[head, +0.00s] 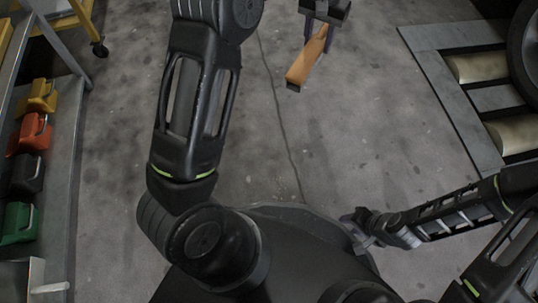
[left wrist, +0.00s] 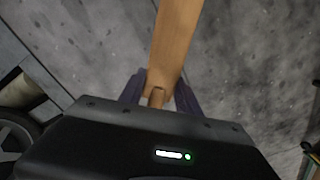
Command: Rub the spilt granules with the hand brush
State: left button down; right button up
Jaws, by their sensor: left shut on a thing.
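The hand brush (head: 305,62) shows as a tan wooden block at the top centre of the head view. My left gripper (head: 322,28) is shut on it and holds it out over the concrete floor. In the left wrist view the purple fingers (left wrist: 158,97) sit on both sides of the narrow neck of the brush (left wrist: 177,40), and its wooden body runs up out of frame. The bristles are not clearly seen. I cannot surely make out the spilt granules. My right gripper (head: 356,221) is low, beside my base; its finger gap is unclear.
A metal shelf (head: 70,150) with yellow, red, black and green items stands at the left. A roller bed (head: 450,105) in a grey frame, with a tyre (head: 527,50) on it, is at the right. The floor between (head: 370,120) is clear, with a thin crack.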

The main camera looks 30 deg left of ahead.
pick_arm(q)
jog(key=shift+s, duration=0.1)
jog(key=s+f+m, duration=0.4)
jog(key=f+m, duration=0.2)
jog(key=f, duration=0.7)
jog(key=s+a+f+m, duration=0.1)
jog(key=s+f+m, duration=0.3)
jog(key=f, duration=0.9)
jog(key=s+a+f+m+b, duration=0.1)
jog(key=s+f+m, duration=0.3)
jog(key=f+m, duration=0.4)
notch_tip(320, 180, down, 5)
jog(key=shift+s+f, duration=0.15)
jog(key=shift+f, duration=0.05)
